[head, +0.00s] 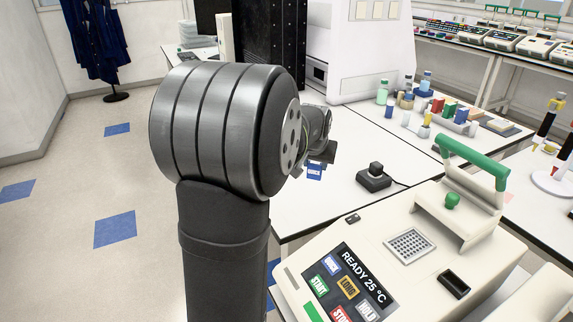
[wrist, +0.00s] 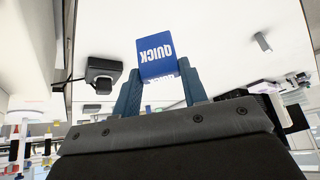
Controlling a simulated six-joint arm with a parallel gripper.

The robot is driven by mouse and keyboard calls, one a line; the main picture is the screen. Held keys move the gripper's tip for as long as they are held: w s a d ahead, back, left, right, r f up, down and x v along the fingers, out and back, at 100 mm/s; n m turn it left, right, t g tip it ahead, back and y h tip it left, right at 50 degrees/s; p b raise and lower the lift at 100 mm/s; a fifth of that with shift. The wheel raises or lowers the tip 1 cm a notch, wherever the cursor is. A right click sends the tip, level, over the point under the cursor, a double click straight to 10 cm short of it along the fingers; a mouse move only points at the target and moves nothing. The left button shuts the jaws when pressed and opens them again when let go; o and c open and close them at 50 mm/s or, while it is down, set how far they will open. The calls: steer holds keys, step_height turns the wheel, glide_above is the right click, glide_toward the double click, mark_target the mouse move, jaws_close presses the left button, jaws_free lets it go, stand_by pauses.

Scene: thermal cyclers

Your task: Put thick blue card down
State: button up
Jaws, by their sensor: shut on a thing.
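The thick blue card (wrist: 155,57), with white QUICK lettering, is held between the two fingers of my gripper (wrist: 158,88) in the wrist view, where the lettering appears upside down. In the head view the card (head: 315,171) hangs below my gripper (head: 322,155), near the left edge of the white table (head: 310,205). My gripper is shut on the card. My arm hides part of the gripper in the head view. I cannot tell whether the card touches the table.
A black device with a knob (head: 374,177) stands right of the card. A thermal cycler (head: 400,250) with a green handle and raised lid is in front. Bottles and coloured boxes (head: 440,110) stand farther back right. White table surface around the black device is clear.

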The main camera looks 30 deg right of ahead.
steer(key=shift+w+a+f, duration=0.6)
steer(key=shift+w+f, duration=0.75)
steer(key=shift+f, duration=0.2)
steer(key=shift+w+a+f, duration=0.65)
steer(key=shift+w+f, duration=0.75)
steer(key=shift+f, duration=0.2)
steer(key=shift+w+a+f, duration=0.6)
steer(key=shift+w+f, duration=0.75)
steer(key=shift+f, duration=0.2)
steer(key=shift+f, duration=0.1)
steer(key=o, duration=1.1)
steer(key=shift+s+a+r, duration=0.1)
steer(key=shift+r, duration=0.3)
steer(key=v, duration=1.1)
steer(key=shift+s+r, duration=0.1)
steer(key=shift+s, duration=0.05)
